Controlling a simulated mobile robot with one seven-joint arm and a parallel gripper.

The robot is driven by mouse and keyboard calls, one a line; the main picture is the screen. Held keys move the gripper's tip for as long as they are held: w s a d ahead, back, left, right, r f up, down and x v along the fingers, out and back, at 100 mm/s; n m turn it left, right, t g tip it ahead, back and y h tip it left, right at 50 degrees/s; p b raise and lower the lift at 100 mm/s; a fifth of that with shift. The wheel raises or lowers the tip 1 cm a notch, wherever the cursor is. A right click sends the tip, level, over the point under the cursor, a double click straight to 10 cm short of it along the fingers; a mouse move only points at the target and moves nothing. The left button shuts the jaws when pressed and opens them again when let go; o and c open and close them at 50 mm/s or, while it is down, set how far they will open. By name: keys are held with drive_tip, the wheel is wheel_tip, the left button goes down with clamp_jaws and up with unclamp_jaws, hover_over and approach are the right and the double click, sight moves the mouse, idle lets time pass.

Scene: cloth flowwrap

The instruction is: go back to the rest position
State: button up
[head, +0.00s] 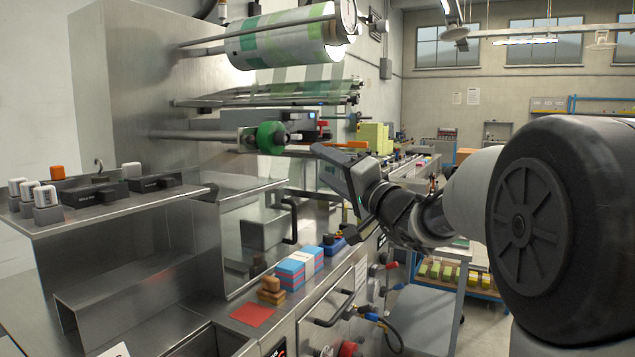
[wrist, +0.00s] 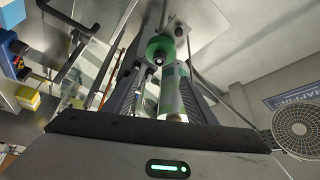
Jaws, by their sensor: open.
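My gripper (head: 326,196) is in the middle of the head view, in front of the steel machine. Its fingers point left and are spread apart with nothing between them. In the wrist view, my gripper (wrist: 163,72) shows a dark finger on each side. The green hub (head: 271,138) on its spindle is left of and above my gripper, apart from it in the head view. The green hub (wrist: 160,48) and a patterned film roll (wrist: 172,95) appear beyond the fingers in the wrist view.
The large film roll (head: 285,40) hangs above. Blue and pink stacks (head: 300,265), wooden blocks (head: 271,289) and a red cloth (head: 252,315) lie on the machine's steel ledge below. A steel shelf (head: 120,205) with stamps is at left. A cart (head: 425,305) stands at right.

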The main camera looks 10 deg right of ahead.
drive_tip(key=s+a+f+n+g, duration=0.3)
drive_tip(key=s+a+f+g, duration=0.25)
drive_tip(key=s, duration=0.45)
drive_tip(key=s+a+f+n+g, duration=0.3)
drive_tip(key=s+a+f+g, duration=0.3)
drive_tip(key=s, duration=0.4)
drive_tip(key=s+d+f+g+h, duration=0.1)
drive_tip(key=s+d+f+h, duration=0.9)
drive_tip(key=s+d+f, duration=0.55)
wheel_tip(320, 180, up, 24)
drive_tip(key=s+a+p, duration=0.1)
drive_tip(key=p, duration=2.1)
drive_tip(key=shift+s+a+n, duration=0.15)
drive_tip(key=shift+s+n, duration=0.15)
